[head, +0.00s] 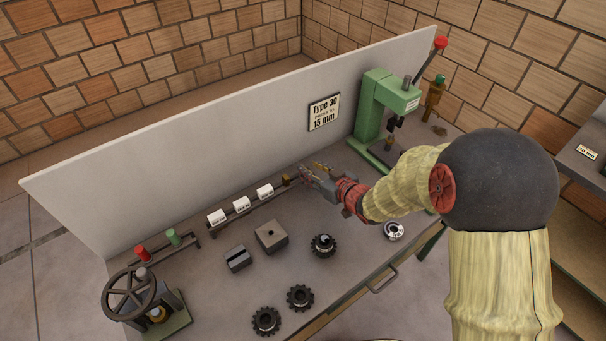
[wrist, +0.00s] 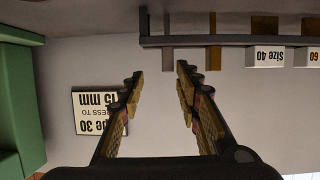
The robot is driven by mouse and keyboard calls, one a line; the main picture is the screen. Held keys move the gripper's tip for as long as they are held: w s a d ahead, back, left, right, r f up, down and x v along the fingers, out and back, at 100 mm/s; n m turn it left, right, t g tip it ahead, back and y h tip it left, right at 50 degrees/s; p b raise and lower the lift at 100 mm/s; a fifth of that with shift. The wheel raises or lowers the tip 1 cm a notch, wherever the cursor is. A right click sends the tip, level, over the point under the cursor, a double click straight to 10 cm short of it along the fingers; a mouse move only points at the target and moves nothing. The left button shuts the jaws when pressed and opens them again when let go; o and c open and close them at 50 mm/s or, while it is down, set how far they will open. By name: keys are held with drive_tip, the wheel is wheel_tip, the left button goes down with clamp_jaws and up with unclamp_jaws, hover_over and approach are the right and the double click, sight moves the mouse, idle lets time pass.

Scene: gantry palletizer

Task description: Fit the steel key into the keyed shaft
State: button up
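My gripper (head: 308,176) is at the right end of the dark rack bar on the bench, near the back panel. In the wrist view my gripper (wrist: 158,78) is open, with nothing between its fingers. Grey and brown pieces (wrist: 213,54) show at the rack bar beyond the fingertips; I cannot tell whether one is the steel key. A small brown piece (head: 287,180) sits at the rack's end beside my gripper in the head view. I cannot make out the keyed shaft for certain; the dark toothed gear (head: 323,245) stands on the bench with a pale centre.
White size labels (head: 241,204) line the rack. A green press (head: 384,110) stands right, a handwheel press (head: 140,298) left. Two grey blocks (head: 271,237), more gears (head: 300,297) and a pale ring (head: 393,231) lie on the bench. A sign (head: 324,112) reads Type 30, 15 mm.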

drive_tip(key=shift+s+a+f, duration=0.15)
drive_tip(key=shift+a+f, duration=0.3)
drive_tip(key=shift+b+x, duration=0.9)
drive_tip(key=shift+x, duration=3)
drive_tip(key=shift+a, duration=0.1)
drive_tip(key=c, duration=0.4)
clamp_jaws()
